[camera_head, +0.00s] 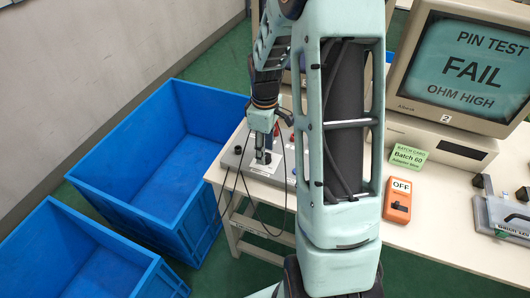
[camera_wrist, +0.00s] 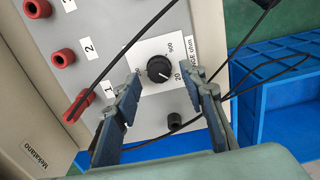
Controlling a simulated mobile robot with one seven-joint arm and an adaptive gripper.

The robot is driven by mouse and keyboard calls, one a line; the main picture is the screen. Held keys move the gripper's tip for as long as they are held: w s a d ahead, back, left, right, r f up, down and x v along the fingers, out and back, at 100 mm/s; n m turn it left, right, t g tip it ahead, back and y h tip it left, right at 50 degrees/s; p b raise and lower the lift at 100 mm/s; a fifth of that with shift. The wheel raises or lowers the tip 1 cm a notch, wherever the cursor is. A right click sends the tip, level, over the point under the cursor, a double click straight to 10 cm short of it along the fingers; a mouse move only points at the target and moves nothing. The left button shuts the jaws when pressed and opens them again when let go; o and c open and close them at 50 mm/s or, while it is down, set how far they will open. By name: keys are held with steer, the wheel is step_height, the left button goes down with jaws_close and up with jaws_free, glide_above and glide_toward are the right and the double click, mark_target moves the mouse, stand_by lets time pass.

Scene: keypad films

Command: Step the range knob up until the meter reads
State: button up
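The left finger partly hides another label. In the head view my gripper (camera_head: 263,157) is over the grey box (camera_head: 232,160), and the knob is hidden. An orange handheld meter (camera_head: 397,206) on the table shows "OFF".
A monitor (camera_head: 470,62) reads "PIN TEST FAIL OHM HIGH". Red sockets (camera_wrist: 63,57) line the box; a red plug (camera_wrist: 78,105) is at socket 1. Dark cables hang by my gripper. A green card (camera_head: 409,157) and grey fixture (camera_head: 502,212) stand right; blue bins (camera_head: 135,150) stand left.

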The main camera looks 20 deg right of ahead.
steer(key=shift+f, duration=0.65)
jaws_close()
